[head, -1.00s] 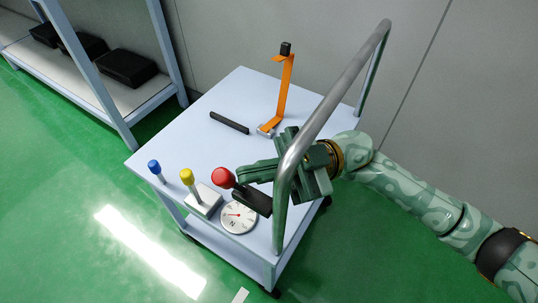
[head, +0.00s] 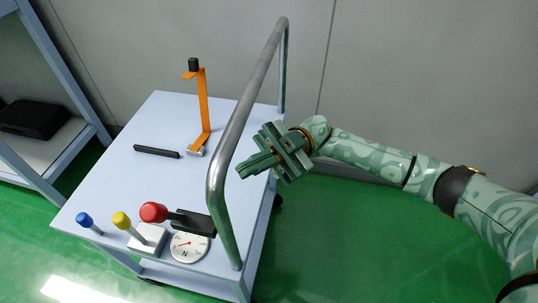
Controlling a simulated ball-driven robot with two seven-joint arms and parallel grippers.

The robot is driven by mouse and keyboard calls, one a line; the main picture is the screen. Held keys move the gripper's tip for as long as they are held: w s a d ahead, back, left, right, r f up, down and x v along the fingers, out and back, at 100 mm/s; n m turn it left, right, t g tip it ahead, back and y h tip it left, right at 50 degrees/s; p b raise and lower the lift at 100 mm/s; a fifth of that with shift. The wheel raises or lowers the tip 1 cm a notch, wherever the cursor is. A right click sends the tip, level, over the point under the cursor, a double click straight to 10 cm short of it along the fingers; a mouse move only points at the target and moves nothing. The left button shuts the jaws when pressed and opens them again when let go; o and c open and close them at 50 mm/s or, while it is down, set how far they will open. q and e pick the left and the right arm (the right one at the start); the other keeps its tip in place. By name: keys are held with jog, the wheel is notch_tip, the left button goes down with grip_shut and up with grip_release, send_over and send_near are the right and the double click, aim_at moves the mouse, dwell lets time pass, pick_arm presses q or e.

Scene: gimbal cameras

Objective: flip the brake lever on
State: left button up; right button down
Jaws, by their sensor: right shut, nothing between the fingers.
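A lever with a red knob (head: 153,212) lies low over the cart top, its short stem running right into a black block (head: 196,223). A yellow-knobbed lever (head: 121,220) stands tilted on a white base (head: 150,237) to its left, and a blue-knobbed post (head: 84,219) is further left. No label shows which is the brake lever. My right gripper (head: 244,169) is shut and empty. It appears above the cart's right side, behind the rail and clear of the red knob. My left gripper is not in view.
The cart top (head: 150,185) also holds a round dial (head: 189,246), a black bar (head: 156,151) and an upright orange bracket (head: 204,105). A grey tubular rail (head: 235,130) rises along the right side. A shelf with a black box (head: 33,118) stands at left.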

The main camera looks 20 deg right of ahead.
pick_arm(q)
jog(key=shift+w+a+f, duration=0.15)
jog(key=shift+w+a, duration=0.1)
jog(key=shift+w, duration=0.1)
pick_arm(e)
jog(key=v, duration=0.4)
jog(key=shift+w+d+f, duration=0.1)
jog(key=shift+d, duration=0.1)
